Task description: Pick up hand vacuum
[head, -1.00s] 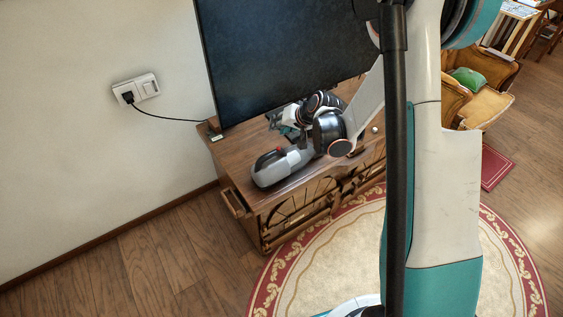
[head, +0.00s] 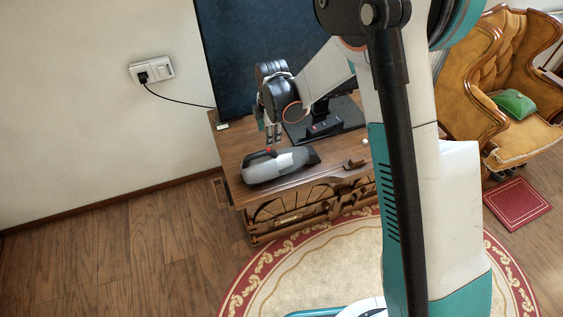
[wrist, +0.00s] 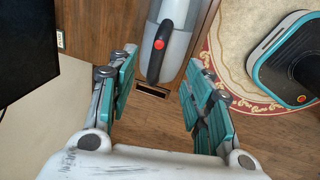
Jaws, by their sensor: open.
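The grey hand vacuum (head: 276,164) lies on the wooden TV stand (head: 236,143) near its front left edge, its dark nozzle to the right. It has a black handle and a red button. In the wrist view the hand vacuum (wrist: 170,32) shows at top centre, with its handle end towards me, beyond and between the fingers. My gripper (head: 273,137) is above and behind the vacuum in the head view, pointing down. In the wrist view my gripper (wrist: 155,95) has its teal-padded fingers wide apart with nothing between the pads.
A large dark television (head: 240,60) stands on the stand behind my gripper. A round rug (head: 260,272) covers the floor in front; an armchair (head: 515,120) is at right.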

